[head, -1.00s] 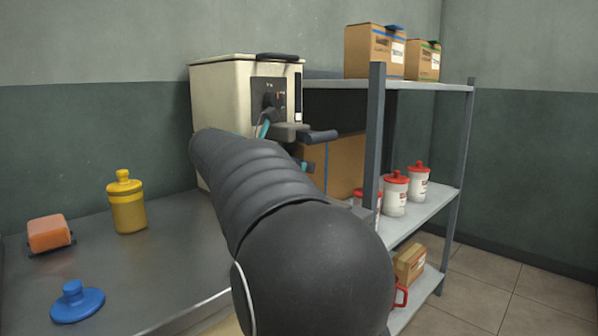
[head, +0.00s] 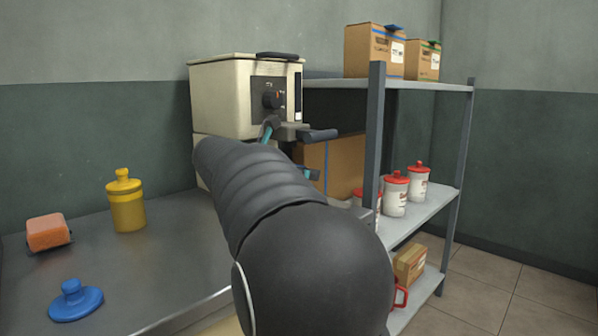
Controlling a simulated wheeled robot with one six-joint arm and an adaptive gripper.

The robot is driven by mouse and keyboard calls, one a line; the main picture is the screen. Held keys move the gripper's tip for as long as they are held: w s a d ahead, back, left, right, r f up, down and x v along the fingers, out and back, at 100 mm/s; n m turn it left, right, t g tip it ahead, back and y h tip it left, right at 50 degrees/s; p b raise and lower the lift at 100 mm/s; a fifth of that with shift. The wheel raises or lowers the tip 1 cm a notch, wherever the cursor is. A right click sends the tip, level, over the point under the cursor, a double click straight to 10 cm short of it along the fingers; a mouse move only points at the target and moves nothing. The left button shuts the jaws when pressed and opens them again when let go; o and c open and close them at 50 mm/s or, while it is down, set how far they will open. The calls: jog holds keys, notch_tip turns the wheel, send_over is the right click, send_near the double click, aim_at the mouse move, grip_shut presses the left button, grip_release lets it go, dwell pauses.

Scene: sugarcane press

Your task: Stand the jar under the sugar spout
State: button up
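The cream press machine (head: 222,98) stands at the back end of the counter, with a dark front panel and a round knob. A dark bar with a rounded end (head: 318,136) juts right below the panel; I cannot tell whether it is the spout. My gripper (head: 290,150) is in front of the machine, mostly hidden behind my own arm; only teal parts show, at its upper left and lower right. Its fingertips and anything between them are hidden. A yellow lidded jar (head: 127,208) stands upright on the counter. A blue lid (head: 75,300) lies loose at the front. No open jar shows.
An orange sponge-like block (head: 48,232) lies on the metal counter (head: 170,265) at left. A grey shelf rack (head: 376,130) stands right of the machine, holding cardboard boxes (head: 374,52) and white jars with red lids (head: 395,194). The counter's middle is bare.

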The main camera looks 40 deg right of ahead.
jog(key=shift+a+r, duration=0.1)
jog(key=shift+r, duration=0.1)
jog(key=p+v, duration=0.1)
jog(key=v, duration=1)
jog(key=shift+a, duration=0.4)
jog(key=shift+r, duration=0.1)
